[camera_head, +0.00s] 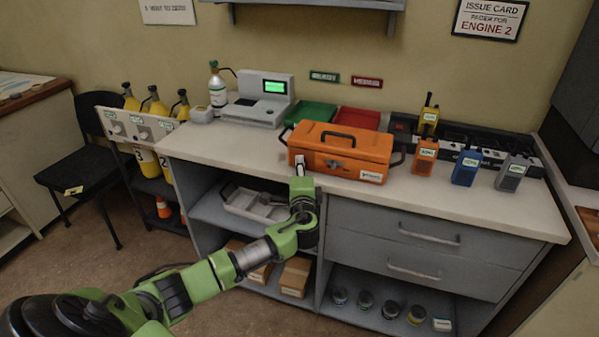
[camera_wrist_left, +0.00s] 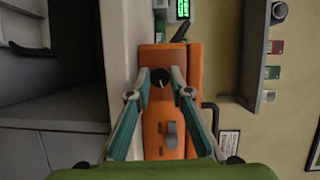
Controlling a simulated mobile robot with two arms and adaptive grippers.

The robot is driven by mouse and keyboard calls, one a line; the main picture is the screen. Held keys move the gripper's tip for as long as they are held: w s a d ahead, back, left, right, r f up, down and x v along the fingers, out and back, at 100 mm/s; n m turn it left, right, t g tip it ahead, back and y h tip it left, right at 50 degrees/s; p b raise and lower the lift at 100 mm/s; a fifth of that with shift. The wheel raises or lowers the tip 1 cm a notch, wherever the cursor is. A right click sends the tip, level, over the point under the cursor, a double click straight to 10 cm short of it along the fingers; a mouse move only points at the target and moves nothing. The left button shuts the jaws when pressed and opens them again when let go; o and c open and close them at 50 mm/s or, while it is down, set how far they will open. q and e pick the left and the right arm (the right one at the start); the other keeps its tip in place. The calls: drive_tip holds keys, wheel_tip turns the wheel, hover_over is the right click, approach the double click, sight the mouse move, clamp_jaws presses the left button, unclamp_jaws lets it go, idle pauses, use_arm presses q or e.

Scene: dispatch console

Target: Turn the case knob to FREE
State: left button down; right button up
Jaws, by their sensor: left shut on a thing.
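The orange case (camera_head: 345,150) stands on the white counter (camera_head: 240,148), its black handle on top and a grey latch (camera_head: 333,166) on its front. My left gripper (camera_head: 300,163) reaches up to the left part of the case front. In the left wrist view, its two fingertips (camera_wrist_left: 160,80) close from both sides on a small dark knob (camera_wrist_left: 160,76) on the orange case (camera_wrist_left: 192,105). The fingers partly cover the knob, and I cannot read its marking or the word FREE. The grey latch (camera_wrist_left: 172,135) is apart from the fingers. My right gripper is in neither view.
A green tray (camera_head: 310,114) and a red tray (camera_head: 359,118) lie behind the case. Orange (camera_head: 425,156), blue (camera_head: 466,168) and grey (camera_head: 512,173) radios stand to its right. A grey console (camera_head: 262,97) with a green screen is at the left. Open shelves lie below.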

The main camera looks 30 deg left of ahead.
use_arm(q)
drive_tip(key=shift+f+m+y+b, duration=0.15)
drive_tip(key=shift+m+y+b, duration=0.15)
drive_tip(key=shift+m, duration=0.2)
drive_tip(key=c, duration=1.8)
unclamp_jaws()
drive_tip(key=shift+d+t, duration=0.1)
drive_tip(key=shift+t, duration=0.2)
drive_tip(key=shift+c, duration=0.2)
drive_tip(key=v, duration=0.8)
drive_tip(key=shift+r, duration=0.2)
